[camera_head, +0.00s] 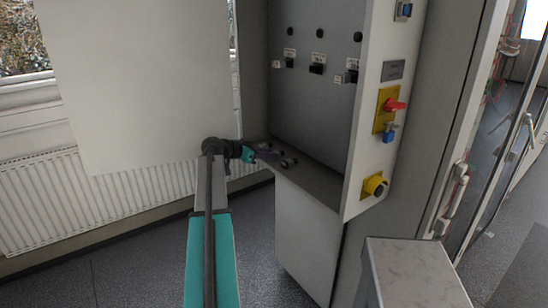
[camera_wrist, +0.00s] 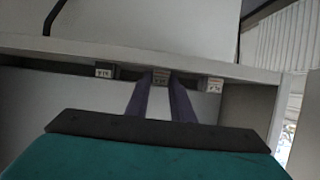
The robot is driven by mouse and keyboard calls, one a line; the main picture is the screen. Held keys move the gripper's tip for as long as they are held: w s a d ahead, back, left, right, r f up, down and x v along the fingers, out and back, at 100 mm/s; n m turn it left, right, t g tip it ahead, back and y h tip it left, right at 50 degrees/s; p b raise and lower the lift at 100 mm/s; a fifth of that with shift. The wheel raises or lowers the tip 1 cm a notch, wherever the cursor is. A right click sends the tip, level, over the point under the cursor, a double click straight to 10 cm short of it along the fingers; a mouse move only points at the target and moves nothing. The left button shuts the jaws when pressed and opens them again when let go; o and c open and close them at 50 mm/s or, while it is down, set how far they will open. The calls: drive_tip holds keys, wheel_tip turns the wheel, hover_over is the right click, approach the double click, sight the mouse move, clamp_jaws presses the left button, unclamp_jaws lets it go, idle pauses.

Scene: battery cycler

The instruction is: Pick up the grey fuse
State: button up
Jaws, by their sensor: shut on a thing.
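My gripper (camera_wrist: 161,84) shows in the wrist view with its two dark purple fingers close together. Its fingertips are shut on a small grey labelled block (camera_wrist: 161,75), which appears to be the grey fuse; the fingers hide part of it. In the head view my gripper (camera_head: 268,154) is at the cabinet's low shelf, and what it holds is too small to make out there.
Two similar labelled blocks (camera_wrist: 105,72) (camera_wrist: 212,85) flank the fingers closely. In the head view, small dark items (camera_head: 290,162) lie on the shelf (camera_head: 312,181). The cabinet side wall (camera_head: 365,150) carries a red switch (camera_head: 394,105) and a yellow-mounted knob (camera_head: 375,186).

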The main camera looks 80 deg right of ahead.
drive_tip(key=shift+r, duration=0.15)
drive_tip(key=shift+r+b, duration=0.85)
drive_tip(key=shift+r, duration=0.7)
drive_tip(key=a+r+b, duration=0.1)
drive_tip(key=a+b, duration=0.3)
drive_tip(key=a, duration=1.2)
drive_tip(key=shift+r, duration=0.3)
drive_tip(key=shift+w, duration=0.1)
drive_tip(key=s+d+r+p, duration=0.1)
drive_tip(key=r+p, duration=0.4)
drive_tip(key=r, duration=1)
drive_tip(key=s+d+r+p, duration=0.2)
drive_tip(key=s+r+p, duration=0.1)
drive_tip(key=r, duration=1.1)
drive_tip(key=shift+s+r+p, duration=0.35)
drive_tip(key=shift+r+p, duration=0.05)
drive_tip(key=shift+p, duration=0.5)
